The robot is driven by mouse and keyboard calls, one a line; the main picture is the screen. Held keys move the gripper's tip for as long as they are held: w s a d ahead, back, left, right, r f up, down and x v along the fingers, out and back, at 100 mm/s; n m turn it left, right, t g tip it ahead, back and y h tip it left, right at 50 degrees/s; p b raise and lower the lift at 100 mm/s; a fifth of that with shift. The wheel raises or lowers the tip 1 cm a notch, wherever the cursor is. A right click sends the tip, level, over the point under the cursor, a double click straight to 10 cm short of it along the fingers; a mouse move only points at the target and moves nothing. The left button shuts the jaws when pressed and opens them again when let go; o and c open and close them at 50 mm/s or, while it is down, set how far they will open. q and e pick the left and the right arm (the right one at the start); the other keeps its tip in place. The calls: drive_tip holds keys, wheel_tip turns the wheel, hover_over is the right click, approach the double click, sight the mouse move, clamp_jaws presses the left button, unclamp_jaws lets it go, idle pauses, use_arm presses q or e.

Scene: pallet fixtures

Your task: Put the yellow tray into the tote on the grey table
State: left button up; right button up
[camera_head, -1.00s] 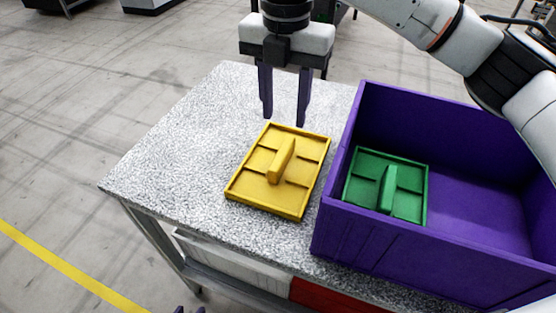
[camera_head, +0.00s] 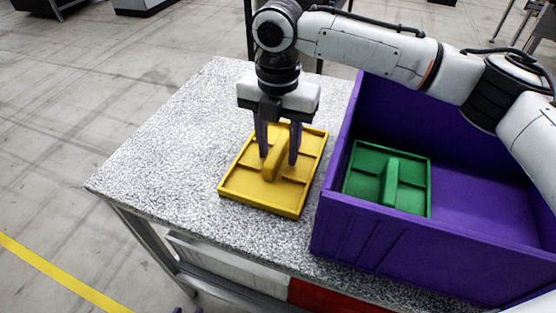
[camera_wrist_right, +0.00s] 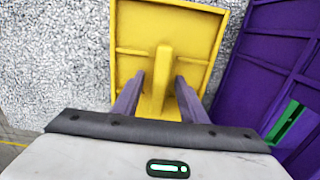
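The yellow tray (camera_head: 240,188) lies flat on the grey table (camera_head: 165,165), left of the tote, with a raised handle bar across its middle. My right gripper (camera_head: 279,160) is open, its purple fingers lowered on either side of the handle. The right wrist view also shows the yellow tray (camera_wrist_right: 200,38), with gaps between the handle and the fingers of my right gripper (camera_wrist_right: 158,88). The purple tote (camera_head: 365,235) stands on the table at the right. Only the two fingertips of my left gripper (camera_head: 188,310) show, apart, at the bottom edge.
A green tray (camera_head: 412,182) with a similar handle lies inside the tote at its left end; the tote floor to its right is clear. The tote's left wall stands close to the yellow tray. The table is bare to the left.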

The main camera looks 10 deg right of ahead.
drive_tip(key=shift+f, duration=0.25)
drive_tip(key=c, duration=0.9)
clamp_jaws()
drive_tip(key=shift+r, duration=0.15)
